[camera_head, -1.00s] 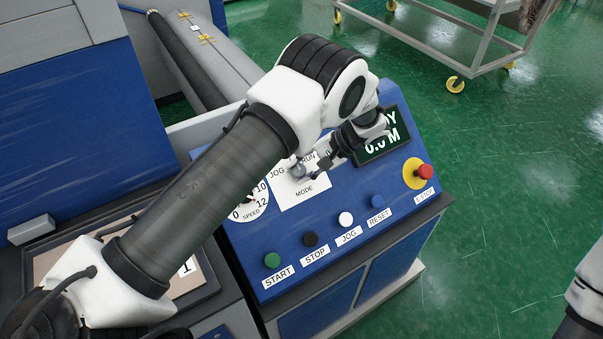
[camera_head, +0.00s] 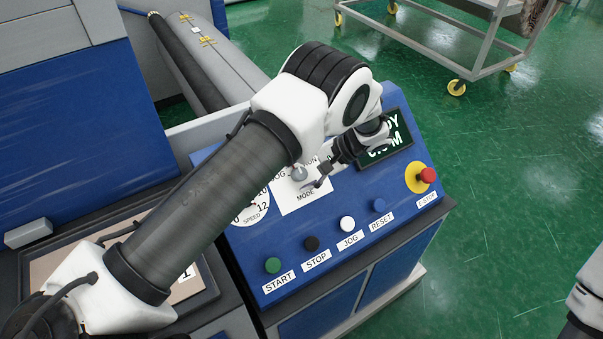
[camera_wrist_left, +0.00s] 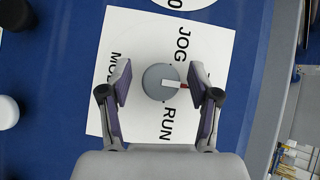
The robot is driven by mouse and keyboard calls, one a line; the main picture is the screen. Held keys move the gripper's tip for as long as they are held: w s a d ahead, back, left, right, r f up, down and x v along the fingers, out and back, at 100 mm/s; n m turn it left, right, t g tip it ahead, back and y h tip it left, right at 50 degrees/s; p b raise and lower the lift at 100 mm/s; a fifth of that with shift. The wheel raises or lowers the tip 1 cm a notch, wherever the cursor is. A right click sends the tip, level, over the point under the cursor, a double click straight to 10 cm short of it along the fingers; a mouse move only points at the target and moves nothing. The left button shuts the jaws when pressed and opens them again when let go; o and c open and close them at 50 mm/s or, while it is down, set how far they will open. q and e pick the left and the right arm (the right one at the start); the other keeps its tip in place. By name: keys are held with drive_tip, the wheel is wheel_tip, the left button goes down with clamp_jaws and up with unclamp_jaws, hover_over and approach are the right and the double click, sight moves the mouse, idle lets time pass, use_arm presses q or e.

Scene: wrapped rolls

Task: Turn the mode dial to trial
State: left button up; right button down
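The mode dial (camera_head: 299,173) is a grey round knob on a white plate (camera_head: 291,205) on the blue console. In the left wrist view the dial (camera_wrist_left: 160,82) has a white pointer with a red tip, aimed right toward a label mostly hidden by a finger. JOG reads above the dial there and RUN below it. My left gripper (camera_wrist_left: 160,92) is open, its fingers on either side of the dial with visible gaps. In the head view my left gripper (camera_head: 318,181) is close beside the dial, partly hidden by its wrist. My right gripper is out of view.
Start (camera_head: 272,265), stop (camera_head: 311,243), jog (camera_head: 347,223) and reset (camera_head: 378,205) buttons line the console's front. A red emergency stop (camera_head: 427,175) is at its right. A display (camera_head: 385,150) sits behind my left wrist. A trolley (camera_head: 455,40) stands on open green floor.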

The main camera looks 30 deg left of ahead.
use_arm(q)
drive_tip(key=v, duration=1.2)
